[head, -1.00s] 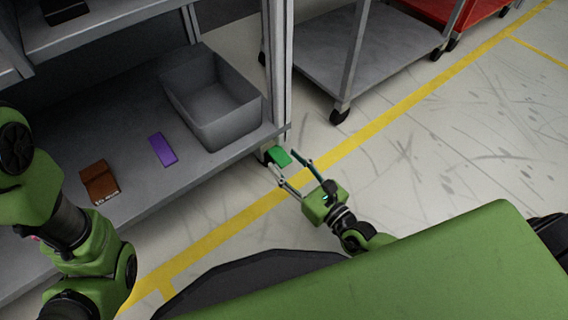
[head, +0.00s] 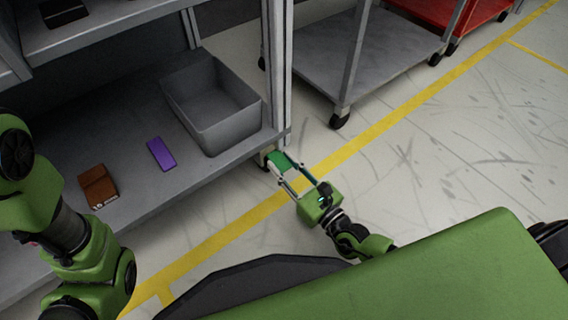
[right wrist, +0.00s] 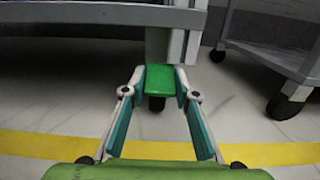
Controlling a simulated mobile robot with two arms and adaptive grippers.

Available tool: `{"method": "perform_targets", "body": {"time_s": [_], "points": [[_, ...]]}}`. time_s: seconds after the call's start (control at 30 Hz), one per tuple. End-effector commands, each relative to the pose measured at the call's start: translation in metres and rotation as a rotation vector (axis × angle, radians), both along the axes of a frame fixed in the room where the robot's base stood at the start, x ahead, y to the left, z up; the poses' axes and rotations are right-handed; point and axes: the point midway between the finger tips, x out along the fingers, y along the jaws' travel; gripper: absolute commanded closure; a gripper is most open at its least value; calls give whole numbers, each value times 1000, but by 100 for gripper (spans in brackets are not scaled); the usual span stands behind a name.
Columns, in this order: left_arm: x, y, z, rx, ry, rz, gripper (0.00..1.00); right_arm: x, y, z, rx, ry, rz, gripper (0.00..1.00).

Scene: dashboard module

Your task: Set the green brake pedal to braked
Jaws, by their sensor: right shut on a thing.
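The green brake pedal (head: 281,161) sticks out above a caster at the near corner of the grey shelf cart. It also shows in the right wrist view (right wrist: 159,80), with the dark caster wheel (right wrist: 157,104) below it. My right gripper (head: 284,172) is at the pedal, with one finger on each side, shut on it. In the right wrist view the fingertips (right wrist: 160,90) touch the pedal's left and right edges. The pedal's tilt is hard to judge. My left arm (head: 70,235) is at the left; its gripper is out of view.
On the cart's shelf (head: 130,190) are a grey bin (head: 215,140), a purple box (head: 161,154) and a brown box (head: 98,186). A second grey cart (head: 360,60) stands to the right. The floor at right, past the yellow line (head: 380,130), is clear.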

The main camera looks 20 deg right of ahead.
Motion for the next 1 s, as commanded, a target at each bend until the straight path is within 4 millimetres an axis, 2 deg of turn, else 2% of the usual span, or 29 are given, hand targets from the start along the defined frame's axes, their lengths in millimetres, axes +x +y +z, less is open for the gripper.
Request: {"method": "perform_targets", "body": {"time_s": [0.43, 0.47, 0.5, 0.53, 0.87, 1.0], "points": [[0, 0, 0, 0, 1, 1, 56, 0, 0, -3, 10, -30, 3, 94], [0, 0, 0, 0, 1, 1, 56, 0, 0, -3, 10, -30, 3, 70], [0, 0, 0, 0, 1, 1, 56, 0, 0, -3, 10, -30, 3, 60], [0, 0, 0, 0, 1, 1, 56, 0, 0, -3, 10, -30, 3, 56], [2, 0, 0, -2, 6, 1, 56, -1, -1, -2, 10, -31, 2, 56], [2, 0, 0, -1, 4, 1, 56, -11, -4, -4, 9, -30, 3, 56]]}}
